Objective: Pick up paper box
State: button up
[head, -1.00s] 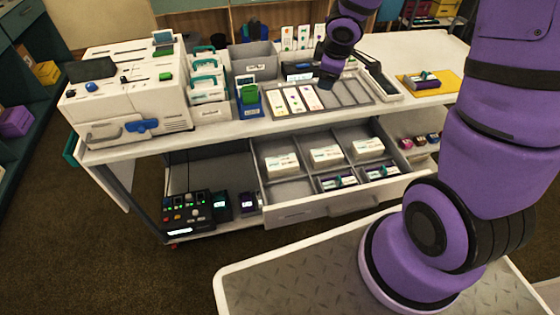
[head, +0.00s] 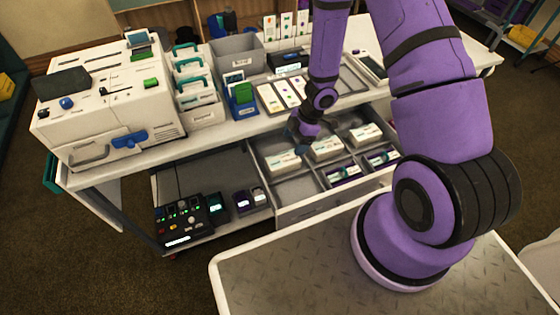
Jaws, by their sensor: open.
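Several white paper boxes lie in the back compartments of the open drawer (head: 330,201): a left one (head: 284,162), a middle one (head: 327,149) and a right one (head: 365,134). Purple-and-white packs (head: 344,173) lie in the front compartments. My gripper (head: 302,146) points down over the drawer, between the left and middle boxes and close to them. It is open. Its fingertips are small and dark here, and I cannot tell whether they touch a box. My arm hides part of the tray behind.
A white machine (head: 105,105) stands on the left of the counter. A grey bin (head: 237,58), a blue holder (head: 243,108) and a card tray (head: 275,100) stand behind the drawer. A black control box (head: 186,222) sits on the lower shelf. The drawer's front-left compartment is empty.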

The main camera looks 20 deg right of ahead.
aim_at(285, 159)
jog(key=x, duration=0.9)
jog(key=shift+a+f, duration=0.25)
jog(key=shift+f, duration=0.3)
jog(key=shift+f, duration=0.25)
dwell(0.4)
jog(key=c, duration=0.4)
